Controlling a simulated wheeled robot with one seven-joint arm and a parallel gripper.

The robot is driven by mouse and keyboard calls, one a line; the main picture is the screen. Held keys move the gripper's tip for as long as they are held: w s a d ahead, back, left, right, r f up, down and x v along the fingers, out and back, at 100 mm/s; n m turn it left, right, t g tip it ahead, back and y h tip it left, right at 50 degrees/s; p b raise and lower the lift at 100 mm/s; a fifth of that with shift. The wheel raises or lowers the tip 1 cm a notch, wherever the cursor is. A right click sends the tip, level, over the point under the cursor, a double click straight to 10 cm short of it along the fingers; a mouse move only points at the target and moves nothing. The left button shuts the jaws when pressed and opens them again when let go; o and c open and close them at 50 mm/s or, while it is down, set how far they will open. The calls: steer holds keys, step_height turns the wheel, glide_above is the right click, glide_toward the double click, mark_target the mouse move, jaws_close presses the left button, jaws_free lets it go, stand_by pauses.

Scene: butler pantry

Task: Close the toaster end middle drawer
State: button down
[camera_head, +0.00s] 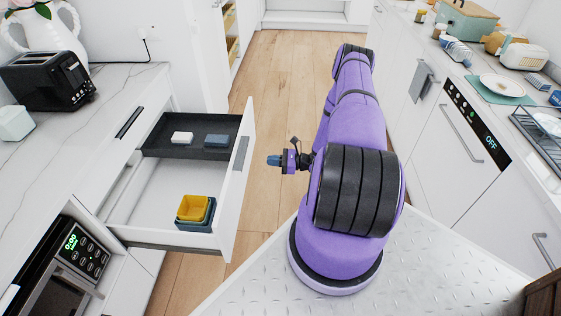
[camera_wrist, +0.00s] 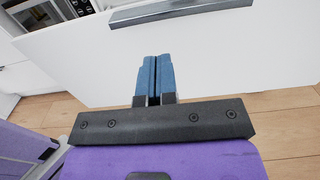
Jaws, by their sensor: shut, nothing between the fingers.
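The open drawer (camera_head: 160,187) is pulled far out of the left counter, below the black toaster (camera_head: 48,78). Its white front panel (camera_head: 237,195) has a grey bar handle (camera_head: 240,154). Inside are a dark tray with a white block and a blue-grey block, and a yellow container nested in a blue-green one. My gripper (camera_head: 273,160) is shut and empty, a little to the right of the drawer front. In the wrist view, its blue fingertips (camera_wrist: 155,80) point at the white front panel (camera_wrist: 220,55), below the handle (camera_wrist: 180,10). Contact cannot be told.
A microwave (camera_head: 62,270) with a lit display sits below the left counter. Another drawer handle (camera_head: 129,122) shows higher on that counter. The right counter holds plates and a dish rack, with a dishwasher (camera_head: 465,135) below. The wooden floor between is clear.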

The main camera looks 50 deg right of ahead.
steer(key=x, duration=0.8)
steer(key=shift+a, duration=0.1)
